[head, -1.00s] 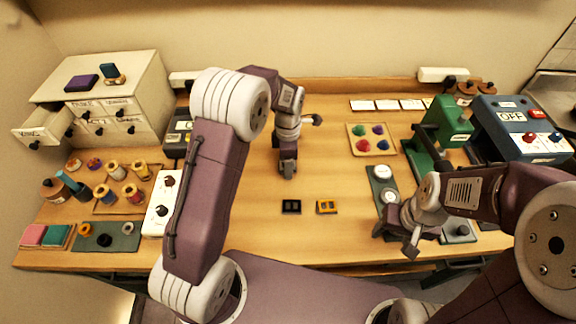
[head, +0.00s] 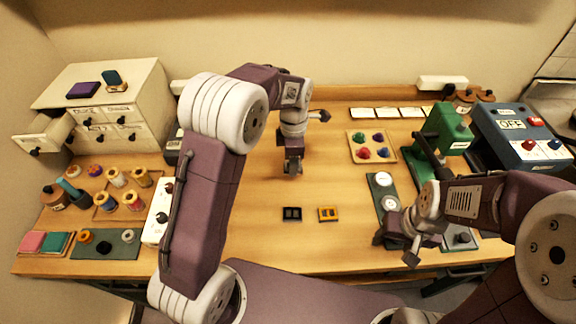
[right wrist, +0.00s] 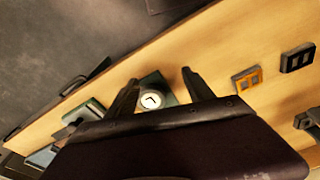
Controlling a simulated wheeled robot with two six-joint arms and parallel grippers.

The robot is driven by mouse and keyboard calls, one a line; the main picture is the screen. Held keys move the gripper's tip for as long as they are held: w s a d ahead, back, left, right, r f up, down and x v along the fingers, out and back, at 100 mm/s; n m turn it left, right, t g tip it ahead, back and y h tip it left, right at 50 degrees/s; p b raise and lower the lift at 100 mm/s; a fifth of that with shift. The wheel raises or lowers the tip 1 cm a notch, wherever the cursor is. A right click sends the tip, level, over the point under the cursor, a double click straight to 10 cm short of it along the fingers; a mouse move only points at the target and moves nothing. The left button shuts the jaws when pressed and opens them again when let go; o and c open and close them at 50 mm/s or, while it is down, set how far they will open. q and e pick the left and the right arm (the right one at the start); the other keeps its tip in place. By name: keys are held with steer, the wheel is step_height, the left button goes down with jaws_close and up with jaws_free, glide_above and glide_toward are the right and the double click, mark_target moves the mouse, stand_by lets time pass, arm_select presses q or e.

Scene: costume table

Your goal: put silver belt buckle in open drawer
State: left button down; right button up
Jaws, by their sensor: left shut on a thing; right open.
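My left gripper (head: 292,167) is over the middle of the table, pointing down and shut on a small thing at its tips. That thing is too small and covered to make out; no silver buckle shows elsewhere. A black buckle (head: 292,214) and a yellow buckle (head: 328,214) lie on the table in front of it. My right gripper (head: 395,250) is open and empty at the right front. The right wrist view shows its fingers apart above a round white dial (right wrist: 151,101).
Thread spools (head: 115,177) and a white switch box (head: 158,212) stand between the cabinet side and my left arm. A green press (head: 442,132) and blue control box (head: 518,130) stand at the right. The table middle is mostly clear.

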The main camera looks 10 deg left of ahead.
arm_select(q)
steer(key=s+d+r, duration=0.5)
steer(key=d+r, duration=0.1)
steer(key=d, duration=0.2)
steer(key=shift+d, duration=0.3)
steer(key=shift+a+f, duration=0.1)
